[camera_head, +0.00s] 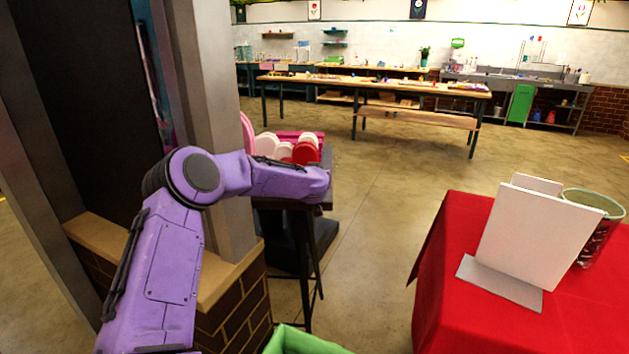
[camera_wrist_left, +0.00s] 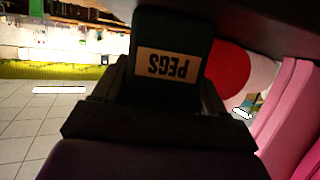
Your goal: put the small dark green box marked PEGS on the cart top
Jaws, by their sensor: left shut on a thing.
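The dark green box marked PEGS (camera_wrist_left: 172,30) is in the left wrist view, its label upside down. My left gripper (camera_wrist_left: 158,92) is shut on it, with dark fingers on both sides. In the head view my purple left arm reaches right, towards a dark-legged stand (camera_head: 312,222) that holds pink, white and red rounded things. The arm's end hides part of that stand, and I cannot make out the box there. I cannot tell whether this stand is the cart. My right gripper is in neither view.
A pillar on a low brick wall (camera_head: 232,308) stands close beside my left arm. A red-covered table (camera_head: 455,265) at right holds a white board (camera_head: 535,232) and a glass container (camera_head: 598,235). A light green bin (camera_head: 302,342) shows at the bottom. Open floor lies between.

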